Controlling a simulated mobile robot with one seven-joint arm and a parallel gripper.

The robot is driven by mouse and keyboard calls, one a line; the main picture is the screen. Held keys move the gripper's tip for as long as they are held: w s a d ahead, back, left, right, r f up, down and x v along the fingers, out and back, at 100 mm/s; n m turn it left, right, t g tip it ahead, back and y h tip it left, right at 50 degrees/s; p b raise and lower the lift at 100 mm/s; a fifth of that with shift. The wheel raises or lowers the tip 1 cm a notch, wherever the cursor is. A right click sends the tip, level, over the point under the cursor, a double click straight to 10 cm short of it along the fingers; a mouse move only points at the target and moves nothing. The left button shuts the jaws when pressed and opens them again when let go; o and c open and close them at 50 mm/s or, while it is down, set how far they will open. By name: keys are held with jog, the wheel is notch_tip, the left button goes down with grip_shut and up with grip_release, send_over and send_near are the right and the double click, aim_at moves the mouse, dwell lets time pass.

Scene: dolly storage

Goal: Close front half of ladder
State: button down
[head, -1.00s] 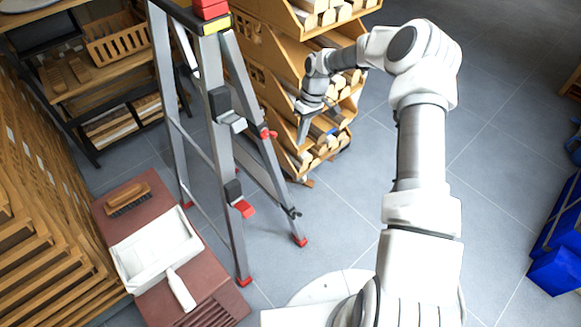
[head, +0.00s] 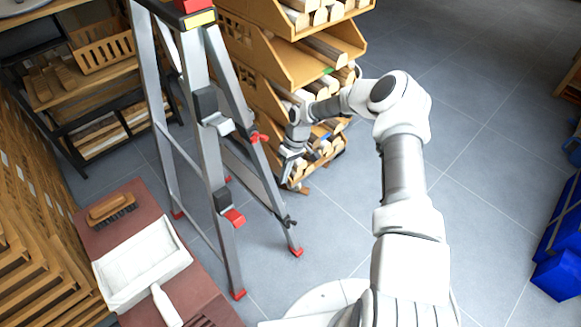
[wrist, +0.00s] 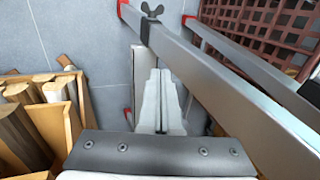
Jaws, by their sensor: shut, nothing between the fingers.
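A grey metal stepladder (head: 218,190) with red feet stands spread open on the tiled floor, left of centre in the head view. Its right-hand legs (head: 264,180) stand apart from the front leg, with a dark clamp or wing nut low down. My gripper (head: 285,178) is just right of those legs, low down, by the wood shelf. In the wrist view my gripper (wrist: 161,75) is shut and empty. A ladder rail (wrist: 215,85) with a black wing nut (wrist: 151,14) runs close along its right side. Whether they touch I cannot tell.
A stacked bin shelf of split wood (head: 315,75) stands behind the gripper. A white dustpan (head: 140,265) and a brush (head: 110,210) lie on a reddish-brown platform at lower left. Blue crates (head: 560,250) stand far right.

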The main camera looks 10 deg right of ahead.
jog(key=shift+s+a+f, duration=0.1)
jog(key=shift+s+a, duration=0.55)
jog(key=shift+a, duration=0.25)
jog(key=s+a+f+g+y, duration=0.1)
jog(key=s+a, duration=0.4)
jog(key=a, duration=0.3)
jog(key=shift+s+y, duration=0.15)
jog(key=shift+y, duration=0.15)
jog(key=shift+d, duration=0.1)
